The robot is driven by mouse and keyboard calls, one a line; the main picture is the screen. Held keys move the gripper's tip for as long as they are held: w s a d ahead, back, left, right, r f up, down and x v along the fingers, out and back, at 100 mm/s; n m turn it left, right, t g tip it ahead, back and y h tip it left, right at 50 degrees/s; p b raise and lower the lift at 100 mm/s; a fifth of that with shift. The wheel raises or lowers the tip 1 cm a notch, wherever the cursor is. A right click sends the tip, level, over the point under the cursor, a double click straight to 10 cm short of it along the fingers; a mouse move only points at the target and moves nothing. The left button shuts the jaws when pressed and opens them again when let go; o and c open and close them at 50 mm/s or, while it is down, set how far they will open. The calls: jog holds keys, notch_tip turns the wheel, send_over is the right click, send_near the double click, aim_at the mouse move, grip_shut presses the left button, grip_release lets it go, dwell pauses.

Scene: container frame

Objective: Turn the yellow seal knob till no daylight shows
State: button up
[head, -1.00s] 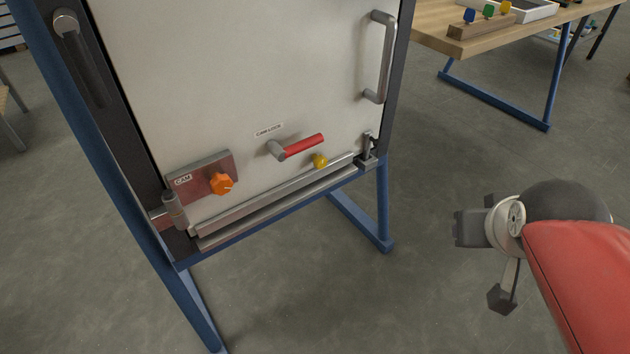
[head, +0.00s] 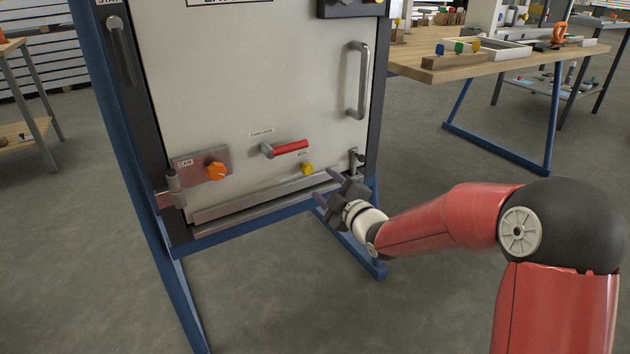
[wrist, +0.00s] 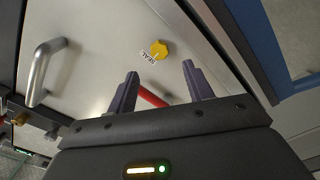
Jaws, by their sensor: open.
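The yellow seal knob (head: 307,169) sits low on the pale door panel (head: 240,80), just above the metal seal strip (head: 265,194) along its bottom edge. In the wrist view the knob (wrist: 159,49) shows beside its SEAL label, beyond my fingertips and roughly between them. My gripper (head: 326,186) is open and empty, in front of the lower right of the door, a little right of and below the knob. It is apart from the knob; both fingers (wrist: 157,82) show in the wrist view. I cannot tell whether daylight shows at the strip.
A red cam-lock lever (head: 290,147) is just above and left of the knob. An orange cam knob (head: 217,171) is further left. A grey door handle (head: 358,80) is above right, and a small latch (head: 356,160) is near the lower right corner. A workbench (head: 480,66) stands behind right.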

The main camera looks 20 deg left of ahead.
aim_at(309, 171)
jog(key=x, duration=0.7)
jog(key=shift+w, duration=0.15)
jog(key=c, duration=1)
